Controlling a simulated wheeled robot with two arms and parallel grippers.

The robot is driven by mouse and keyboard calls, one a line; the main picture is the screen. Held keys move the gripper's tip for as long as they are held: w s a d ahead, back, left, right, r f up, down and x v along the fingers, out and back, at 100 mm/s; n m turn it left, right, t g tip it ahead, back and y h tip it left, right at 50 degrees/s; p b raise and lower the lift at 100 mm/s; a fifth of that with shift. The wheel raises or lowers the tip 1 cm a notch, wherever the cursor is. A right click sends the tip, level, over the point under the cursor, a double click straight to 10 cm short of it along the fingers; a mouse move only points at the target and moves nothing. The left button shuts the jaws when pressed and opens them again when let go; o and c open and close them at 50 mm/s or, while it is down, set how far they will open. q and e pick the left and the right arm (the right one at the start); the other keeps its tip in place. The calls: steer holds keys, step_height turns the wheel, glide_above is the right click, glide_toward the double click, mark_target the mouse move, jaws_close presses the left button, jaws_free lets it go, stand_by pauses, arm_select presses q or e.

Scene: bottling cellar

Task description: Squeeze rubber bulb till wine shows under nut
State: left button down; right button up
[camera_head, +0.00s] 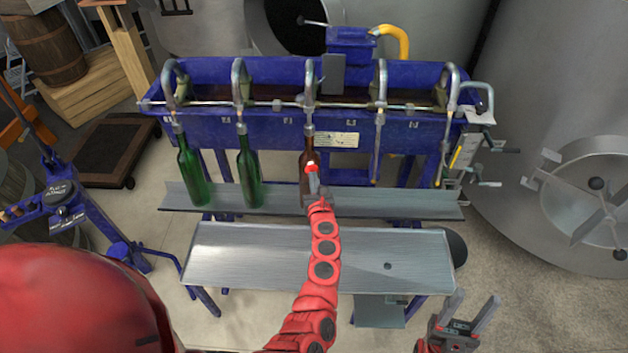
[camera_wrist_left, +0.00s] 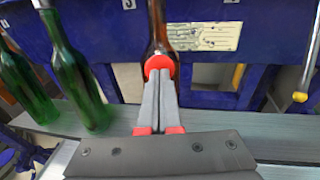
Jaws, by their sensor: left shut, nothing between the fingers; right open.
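A small red round piece (camera_head: 310,168), which looks like the rubber bulb, is in front of a brown bottle (camera_head: 306,189) under the middle spout (camera_head: 310,82). It also shows in the left wrist view (camera_wrist_left: 159,65), just past the fingertips of my left gripper (camera_wrist_left: 158,85). That gripper (camera_head: 313,182) is shut with nothing between its fingers; I cannot tell whether it touches the red piece. A metal nut (camera_head: 309,130) sits on the spout above the bottle. No wine can be made out under it. My right gripper (camera_head: 471,312) is open and empty at the lower right.
Two green bottles (camera_head: 194,175) (camera_head: 248,173) stand under the left spouts on the filler's metal shelf (camera_head: 400,204). The two right spouts have no bottles. A bare metal tray (camera_head: 240,262) lies in front. A steel tank (camera_head: 560,110) stands at right.

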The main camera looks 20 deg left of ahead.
arm_select(q)
steer(key=shift+s+d, duration=0.1)
steer(key=shift+v, duration=0.9)
steer(key=shift+w, duration=0.25)
steer(key=shift+b+x, duration=0.55)
steer(key=shift+x, duration=0.3)
steer(key=shift+s, duration=0.2)
steer(key=shift+v, duration=0.85)
